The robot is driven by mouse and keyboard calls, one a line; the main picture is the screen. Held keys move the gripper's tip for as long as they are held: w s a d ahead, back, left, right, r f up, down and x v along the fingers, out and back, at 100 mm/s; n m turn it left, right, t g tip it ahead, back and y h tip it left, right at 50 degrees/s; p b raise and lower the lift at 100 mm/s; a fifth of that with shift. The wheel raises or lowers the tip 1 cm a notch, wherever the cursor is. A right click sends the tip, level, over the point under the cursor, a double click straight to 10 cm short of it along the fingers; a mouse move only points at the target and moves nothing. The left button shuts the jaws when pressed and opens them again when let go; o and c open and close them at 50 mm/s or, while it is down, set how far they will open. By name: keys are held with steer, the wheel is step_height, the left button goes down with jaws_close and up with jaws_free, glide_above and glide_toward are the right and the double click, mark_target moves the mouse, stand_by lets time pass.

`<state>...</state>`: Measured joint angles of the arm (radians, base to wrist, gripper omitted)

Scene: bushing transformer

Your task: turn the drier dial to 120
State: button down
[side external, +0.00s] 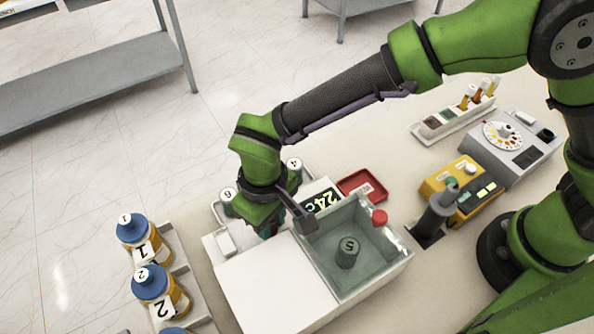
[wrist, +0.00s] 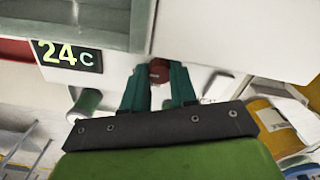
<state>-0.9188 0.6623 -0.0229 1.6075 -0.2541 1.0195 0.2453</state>
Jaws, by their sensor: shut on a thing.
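The drier (side external: 290,285) is a white box with a grey open basin on its right side, holding a dark cylinder marked 5 (side external: 347,252). Its display (side external: 322,202) reads 24c and also shows in the wrist view (wrist: 68,55). A dark red dial (wrist: 159,70) sits on the white panel, between the teal fingertips of my gripper (wrist: 159,78). The gripper is shut on the dial. In the side view my gripper (side external: 270,224) points down at the drier beside the display and hides the dial. The dial's setting is not legible.
Blue-capped bottles (side external: 146,240) stand in a rack at left. A red tray (side external: 362,186), a yellow device (side external: 462,190) and a grey device with a round dial (side external: 503,136) are to the right.

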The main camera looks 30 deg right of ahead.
steer(key=m, duration=0.5)
steer(key=shift+r, duration=0.1)
steer(key=shift+m, duration=0.4)
steer(key=c, duration=1.2)
jaws_free()
steer(key=shift+o, duration=0.2)
step_height(320, 180, up, 17)
